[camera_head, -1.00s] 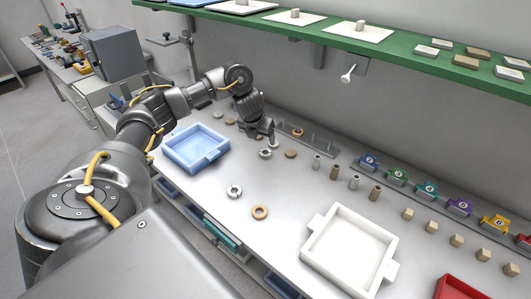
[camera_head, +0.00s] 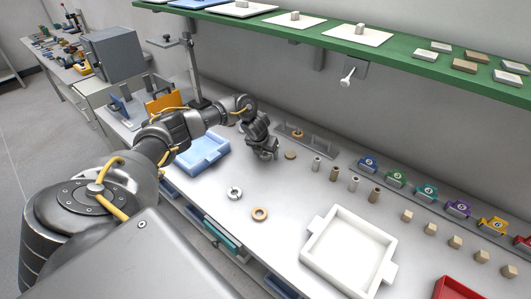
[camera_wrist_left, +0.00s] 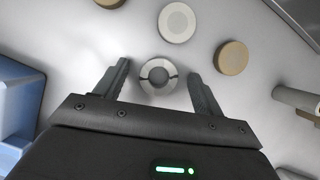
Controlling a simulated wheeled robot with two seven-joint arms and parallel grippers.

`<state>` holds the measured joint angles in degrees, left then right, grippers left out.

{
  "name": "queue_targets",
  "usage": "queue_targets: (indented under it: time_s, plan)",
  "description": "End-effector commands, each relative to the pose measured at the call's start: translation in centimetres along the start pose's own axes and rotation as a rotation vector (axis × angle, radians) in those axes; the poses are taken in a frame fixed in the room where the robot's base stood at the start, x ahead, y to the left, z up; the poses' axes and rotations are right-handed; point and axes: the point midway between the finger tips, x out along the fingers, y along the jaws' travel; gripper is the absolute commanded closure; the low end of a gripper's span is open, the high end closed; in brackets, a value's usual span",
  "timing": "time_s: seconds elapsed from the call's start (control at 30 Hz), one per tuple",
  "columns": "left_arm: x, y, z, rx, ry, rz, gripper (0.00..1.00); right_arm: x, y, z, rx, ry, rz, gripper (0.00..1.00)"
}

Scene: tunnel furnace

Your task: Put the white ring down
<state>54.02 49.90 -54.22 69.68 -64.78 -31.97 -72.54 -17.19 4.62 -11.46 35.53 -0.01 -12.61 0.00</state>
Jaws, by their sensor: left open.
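My left gripper (camera_head: 262,156) is low over the bench, left of the middle. In the left wrist view its fingers (camera_wrist_left: 159,70) are open, one on each side of a pale grey-white ring (camera_wrist_left: 146,84). The ring lies flat, with a gap to each finger. In the head view this ring is hidden by the gripper. Another grey-white ring (camera_head: 234,194) lies on the bench nearer the front, beside an orange-brown ring (camera_head: 260,214). My right gripper is not in view.
A white disc (camera_wrist_left: 176,22) and a tan disc (camera_wrist_left: 231,58) lie close to the fingers. A blue tray (camera_head: 203,154) is on the left. A peg rack (camera_head: 312,139) holding an orange-brown ring stands behind. A white tray (camera_head: 347,250) is at front right.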

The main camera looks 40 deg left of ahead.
Motion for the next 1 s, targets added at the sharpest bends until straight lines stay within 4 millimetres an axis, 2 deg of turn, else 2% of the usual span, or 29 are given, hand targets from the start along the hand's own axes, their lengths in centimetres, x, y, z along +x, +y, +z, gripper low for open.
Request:
queue_targets:
  time_s: [0.17,0.57,0.83,1.0]
  plan:
    - [0.0,0.0,0.0,0.000,0.000,0.000,0.31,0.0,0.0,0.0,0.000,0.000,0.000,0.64]
    - [0.0,0.0,0.0,-0.001,-0.001,0.000,0.82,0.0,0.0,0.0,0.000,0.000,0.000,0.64]
    - [-0.2,0.0,0.1,-0.001,-0.002,0.000,0.83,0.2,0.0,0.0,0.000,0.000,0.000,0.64]
    - [-1.3,0.1,0.7,0.000,-0.005,0.000,0.83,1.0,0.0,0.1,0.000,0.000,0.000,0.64]
